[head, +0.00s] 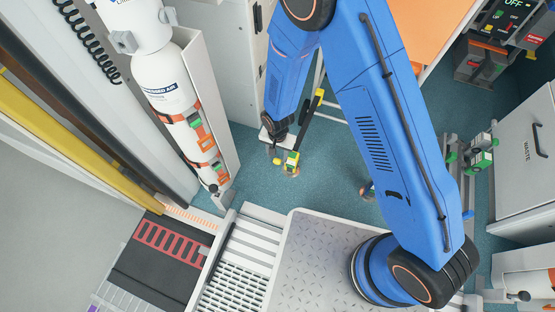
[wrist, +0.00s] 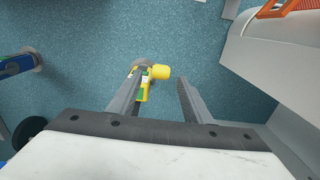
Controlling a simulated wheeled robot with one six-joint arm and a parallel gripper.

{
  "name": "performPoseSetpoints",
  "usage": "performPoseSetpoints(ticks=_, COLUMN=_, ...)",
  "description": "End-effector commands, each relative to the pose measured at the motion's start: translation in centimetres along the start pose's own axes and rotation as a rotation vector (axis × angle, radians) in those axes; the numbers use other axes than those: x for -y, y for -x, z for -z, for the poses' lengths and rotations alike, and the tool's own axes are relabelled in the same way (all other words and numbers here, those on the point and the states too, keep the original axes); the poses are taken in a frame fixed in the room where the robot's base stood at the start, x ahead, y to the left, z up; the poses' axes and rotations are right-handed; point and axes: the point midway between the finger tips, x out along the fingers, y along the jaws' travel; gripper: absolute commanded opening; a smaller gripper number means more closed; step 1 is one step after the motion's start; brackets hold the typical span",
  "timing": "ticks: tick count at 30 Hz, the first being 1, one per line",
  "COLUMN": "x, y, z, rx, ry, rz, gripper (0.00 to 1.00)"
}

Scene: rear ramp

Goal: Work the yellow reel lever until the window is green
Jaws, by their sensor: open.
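A small yellow fitting (head: 292,158) with a green patch is low over the floor beside my gripper in the head view. In the wrist view a round yellow knob (wrist: 161,72) shows between and just beyond my fingertips, nearer the left finger. A yellow and green body (wrist: 143,91) joins it, partly hidden behind that finger. The knob looks like the lever's end. I cannot tell whether the green patch is the window. My gripper (wrist: 160,80) is open, with a clear gap between its fingers, and holds nothing. Contact between the left finger and the fitting cannot be told.
A white compressed-air cylinder (head: 172,85) with orange straps stands in a rack at left. A waste cabinet (head: 525,150) stands at right. Teal floor (head: 335,170) is open around the fitting.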

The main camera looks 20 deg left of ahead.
Motion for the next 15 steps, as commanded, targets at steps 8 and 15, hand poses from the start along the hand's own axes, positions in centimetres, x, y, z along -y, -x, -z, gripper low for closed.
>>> performPoseSetpoints(ticks=8, x=0.0, y=-3.8, z=0.0, rx=0.0, ry=0.0, rz=-0.001, gripper=0.45)
performPoseSetpoints(ticks=15, x=0.1, y=-5.4, z=0.0, rx=-0.001, ry=0.0, rz=0.001, gripper=0.45)
